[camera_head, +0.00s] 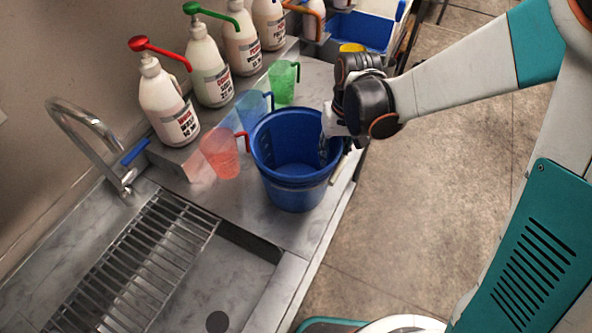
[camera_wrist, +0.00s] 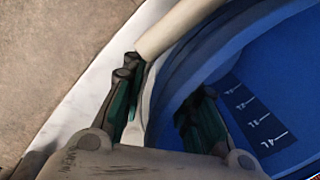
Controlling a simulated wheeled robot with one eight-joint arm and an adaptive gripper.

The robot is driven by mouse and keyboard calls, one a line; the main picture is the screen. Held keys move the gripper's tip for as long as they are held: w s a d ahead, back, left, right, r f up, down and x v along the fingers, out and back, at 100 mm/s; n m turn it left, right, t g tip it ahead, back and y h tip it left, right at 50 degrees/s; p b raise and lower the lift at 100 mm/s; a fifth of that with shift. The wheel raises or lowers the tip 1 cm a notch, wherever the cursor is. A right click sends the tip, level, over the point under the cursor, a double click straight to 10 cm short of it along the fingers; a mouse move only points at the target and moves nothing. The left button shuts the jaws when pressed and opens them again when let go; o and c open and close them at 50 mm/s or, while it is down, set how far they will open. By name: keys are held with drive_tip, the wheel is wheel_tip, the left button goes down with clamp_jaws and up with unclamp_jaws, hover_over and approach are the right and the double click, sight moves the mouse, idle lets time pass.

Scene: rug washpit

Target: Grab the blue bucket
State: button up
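The blue bucket (camera_head: 290,185) stands upright and empty on the grey counter near its right edge. In the wrist view its inside wall (camera_wrist: 285,65) shows pale volume marks. A pale rod-like grip (camera_wrist: 178,25) lies along the outside of its rim. My gripper (camera_head: 328,140) is at the right side of the rim, pointing down. In the wrist view my gripper (camera_wrist: 163,100) straddles the rim, one finger outside and the other inside the bucket. The fingers are spread, with visible space beside the wall. The fingertips are partly hidden in the head view.
Red (camera_head: 221,153), blue (camera_head: 253,108) and green (camera_head: 284,82) measuring jugs stand close to the bucket's left and back. Several white pump bottles (camera_head: 168,105) line the wall. A sink with a rack (camera_head: 150,262) and tap (camera_head: 95,130) is at front left. Open floor (camera_head: 410,215) lies right.

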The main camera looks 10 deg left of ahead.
clamp_jaws()
drive_tip(key=shift+r, duration=0.1)
idle(0.3)
